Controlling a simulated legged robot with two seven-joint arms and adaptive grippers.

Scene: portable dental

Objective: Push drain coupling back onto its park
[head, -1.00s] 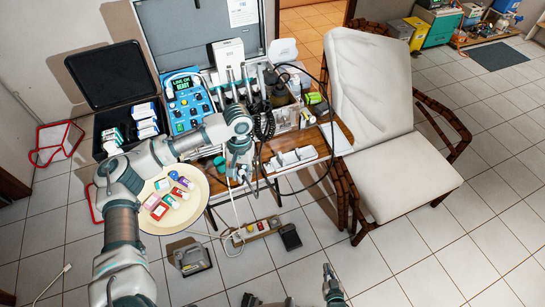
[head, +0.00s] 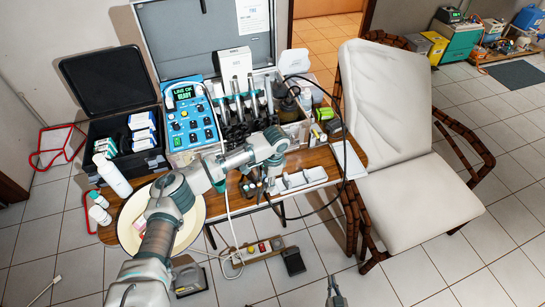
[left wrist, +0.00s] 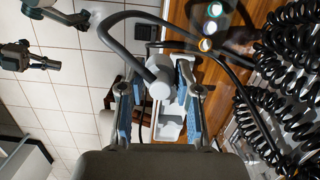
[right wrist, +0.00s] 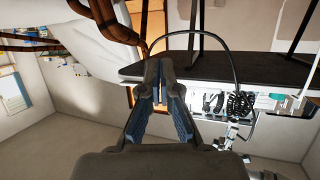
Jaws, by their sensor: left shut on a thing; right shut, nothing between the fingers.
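My left gripper (head: 268,182) is low over the front of the wooden table, just left of a white holder strip (head: 303,180). In the left wrist view, its blue-padded fingers (left wrist: 158,92) are shut on a white cylindrical coupling (left wrist: 160,82) with a thick dark hose (left wrist: 112,25) curving away. A white fixture (left wrist: 170,125) shows just beyond the coupling; I cannot tell whether they touch. The fingers hide part of the coupling. My right gripper (head: 336,296) is at the bottom of the head view, away from the table; its fingers (right wrist: 160,85) are shut and empty.
A blue control unit (head: 190,120), a rack of handpieces (head: 240,105) and coiled black cords (left wrist: 290,60) stand close behind the left gripper. A black cable (head: 345,140) loops over the table's right side, beside the white chair (head: 400,150).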

